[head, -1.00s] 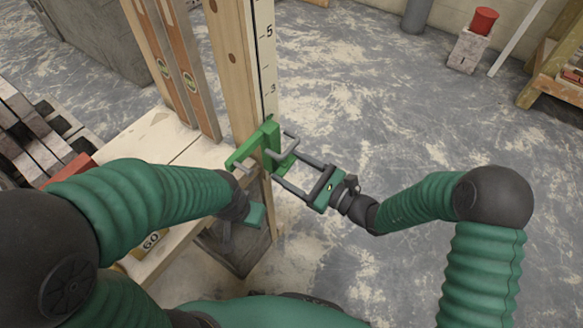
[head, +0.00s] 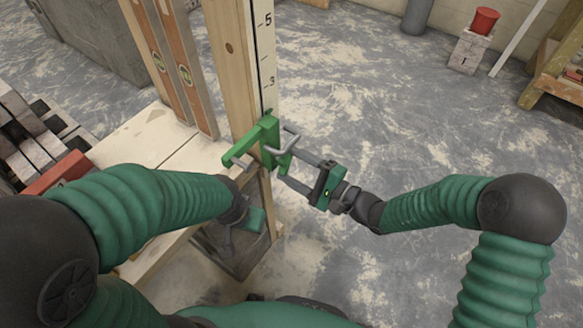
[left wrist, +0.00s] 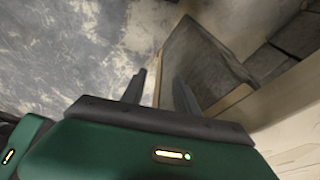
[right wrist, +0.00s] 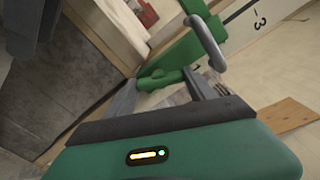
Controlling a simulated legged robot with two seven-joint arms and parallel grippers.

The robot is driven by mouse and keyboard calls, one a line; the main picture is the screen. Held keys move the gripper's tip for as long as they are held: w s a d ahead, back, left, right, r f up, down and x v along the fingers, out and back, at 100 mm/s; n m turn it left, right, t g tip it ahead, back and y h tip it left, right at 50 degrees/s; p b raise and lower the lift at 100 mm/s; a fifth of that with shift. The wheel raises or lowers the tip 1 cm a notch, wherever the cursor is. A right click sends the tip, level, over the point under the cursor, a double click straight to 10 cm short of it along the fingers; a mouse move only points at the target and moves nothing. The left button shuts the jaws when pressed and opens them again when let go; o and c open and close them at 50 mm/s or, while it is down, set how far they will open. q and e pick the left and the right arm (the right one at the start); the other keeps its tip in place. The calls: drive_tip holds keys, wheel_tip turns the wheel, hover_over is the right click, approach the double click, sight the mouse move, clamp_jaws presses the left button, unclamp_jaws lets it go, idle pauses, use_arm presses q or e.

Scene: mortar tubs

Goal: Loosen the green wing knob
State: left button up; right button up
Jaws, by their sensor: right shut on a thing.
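A green clamp (head: 247,146) with a bent grey handle (head: 284,145) sits on the upright wooden post. It also shows in the right wrist view (right wrist: 180,48). The green wing knob (right wrist: 160,79) is at the lower part of the clamp, between the fingers of my right gripper (right wrist: 165,88). In the head view my right gripper (head: 289,166) reaches the clamp from the right, its fingertips partly hidden against it. It is shut on the knob. My left gripper (left wrist: 160,80) is low beside the bench, its two fingers apart with nothing between them.
The wooden post (head: 232,70) carries a marked scale (head: 265,45). Two spirit levels (head: 186,70) lean beside it on the wooden bench (head: 150,140). A red bucket (head: 485,20) stands on a block far right.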

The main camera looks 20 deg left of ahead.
drive_tip(key=shift+f+n+b, duration=0.1)
drive_tip(key=shift+n+b, duration=1.8)
drive_tip(key=shift+n, duration=0.6)
drive_tip(key=o, duration=1.4)
